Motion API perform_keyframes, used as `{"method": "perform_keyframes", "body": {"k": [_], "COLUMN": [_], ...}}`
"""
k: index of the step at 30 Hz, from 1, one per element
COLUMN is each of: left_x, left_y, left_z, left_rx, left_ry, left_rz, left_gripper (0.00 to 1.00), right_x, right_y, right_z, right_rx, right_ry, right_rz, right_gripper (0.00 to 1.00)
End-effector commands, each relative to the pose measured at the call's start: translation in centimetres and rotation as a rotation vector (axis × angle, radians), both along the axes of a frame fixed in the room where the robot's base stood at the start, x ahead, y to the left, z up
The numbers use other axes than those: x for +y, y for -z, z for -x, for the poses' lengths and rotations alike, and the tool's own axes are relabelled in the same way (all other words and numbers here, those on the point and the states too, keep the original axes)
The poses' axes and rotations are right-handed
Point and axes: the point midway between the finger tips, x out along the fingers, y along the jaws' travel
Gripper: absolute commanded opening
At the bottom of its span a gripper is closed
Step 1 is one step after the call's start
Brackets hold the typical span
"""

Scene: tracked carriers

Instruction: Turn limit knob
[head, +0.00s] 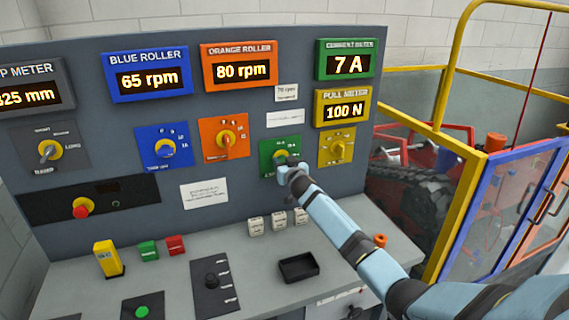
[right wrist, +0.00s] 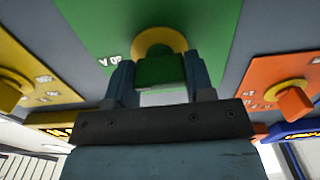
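The green panel (head: 267,149) on the console face carries a knob with a yellow collar; I take this as the limit knob. In the right wrist view the green knob (right wrist: 160,70) shows between my fingers, in front of its yellow collar (right wrist: 160,41), near a "20 A" mark. My right gripper (head: 286,167) is at this knob, one finger on each side of it, seemingly touching both sides. In the head view the gripper hides part of the knob, so its pointer direction is unclear. The green current meter (head: 346,60) reads 7 A. My left gripper is not in view.
An orange knob (head: 225,139) and a yellow knob (head: 337,150) flank the green panel. A blue-panel knob (head: 164,148) and red button (head: 82,208) are further left. A black tray (head: 298,268) lies on the desk below. A yellow railing (head: 445,75) stands right.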

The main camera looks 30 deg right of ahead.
Motion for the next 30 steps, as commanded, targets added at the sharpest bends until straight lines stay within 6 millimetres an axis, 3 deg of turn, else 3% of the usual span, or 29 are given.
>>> {"method": "perform_keyframes", "body": {"k": [14, 30], "left_x": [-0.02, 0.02], "left_y": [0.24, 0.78], "left_z": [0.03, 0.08], "left_rx": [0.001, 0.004], "left_ry": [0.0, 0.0], "left_rz": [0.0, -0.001], "left_gripper": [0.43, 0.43], "right_x": [-0.01, 0.04], "right_y": [0.05, 0.05], "right_z": [0.01, 0.0], "right_rx": [0.031, 0.146], "right_ry": [0.0, 0.0], "right_rz": [0.128, 0.607], "right_gripper": [0.25, 0.25]}}
